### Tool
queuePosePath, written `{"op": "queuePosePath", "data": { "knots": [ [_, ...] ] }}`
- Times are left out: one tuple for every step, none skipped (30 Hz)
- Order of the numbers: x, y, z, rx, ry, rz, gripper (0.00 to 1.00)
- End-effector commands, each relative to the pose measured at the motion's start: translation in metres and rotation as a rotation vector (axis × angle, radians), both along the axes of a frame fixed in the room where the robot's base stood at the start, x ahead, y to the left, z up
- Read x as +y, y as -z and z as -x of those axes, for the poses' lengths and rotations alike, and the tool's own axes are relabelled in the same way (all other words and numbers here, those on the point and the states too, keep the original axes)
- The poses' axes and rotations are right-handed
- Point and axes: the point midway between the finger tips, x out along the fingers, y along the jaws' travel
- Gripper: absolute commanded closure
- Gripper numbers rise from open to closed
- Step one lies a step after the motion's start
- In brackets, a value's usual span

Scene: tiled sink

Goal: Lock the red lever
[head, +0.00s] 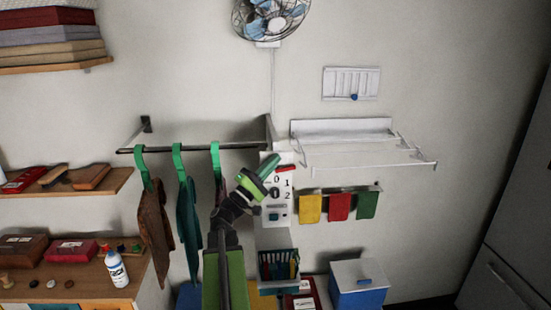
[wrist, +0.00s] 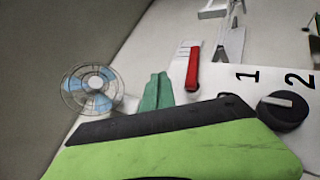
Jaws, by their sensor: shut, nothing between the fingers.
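The red lever (head: 286,168) is at the top of a white control panel (head: 286,217) on the wall. In the wrist view the red lever (wrist: 192,69) lies lengthwise along a white strip, just right of my fingertips. My gripper (head: 270,164) is in front of the panel's upper left, its green fingers pointing up and right toward the lever. In the wrist view my gripper (wrist: 156,91) is shut and empty, with a small visible gap to the lever. Whether it touches the lever cannot be told. My arm hides part of the panel's left side.
A dark knob (wrist: 284,110) with numbers beside it is near the lever. A rail (head: 190,148) with cloths on green hangers is left. A white rack (head: 350,155) and colored cloths (head: 338,206) are right. A fan (head: 270,18) is above.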

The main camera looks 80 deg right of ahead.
Motion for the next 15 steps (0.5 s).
{"op": "queuePosePath", "data": {
  "knots": [
    [0.001, 0.0, -0.004, 0.0, -0.001, 0.0, 1.0],
    [0.002, 0.0, -0.005, 0.0, -0.001, 0.0, 1.0],
    [0.003, 0.0, -0.008, -0.001, -0.001, 0.0, 1.0],
    [0.003, 0.0, -0.009, -0.001, -0.001, 0.0, 1.0],
    [0.004, 0.0, -0.011, -0.001, -0.001, 0.0, 1.0],
    [0.005, 0.0, -0.013, 0.0, 0.0, 0.0, 1.0],
    [0.005, 0.0, -0.014, 0.0, 0.0, 0.0, 1.0],
    [0.006, 0.0, -0.016, -0.001, 0.0, -0.001, 1.0],
    [0.007, 0.0, -0.018, 0.0, -0.001, -0.001, 1.0],
    [0.007, 0.0, -0.02, 0.0, -0.001, -0.001, 1.0],
    [0.008, 0.0, -0.022, -0.001, -0.001, -0.001, 1.0],
    [0.009, 0.0, -0.024, -0.001, -0.001, -0.001, 1.0],
    [0.01, 0.0, -0.026, -0.001, -0.001, -0.001, 1.0],
    [0.01, 0.0, -0.028, -0.001, 0.0, 0.0, 1.0],
    [0.011, 0.0, -0.03, -0.001, 0.0, 0.0, 1.0]
  ]
}}
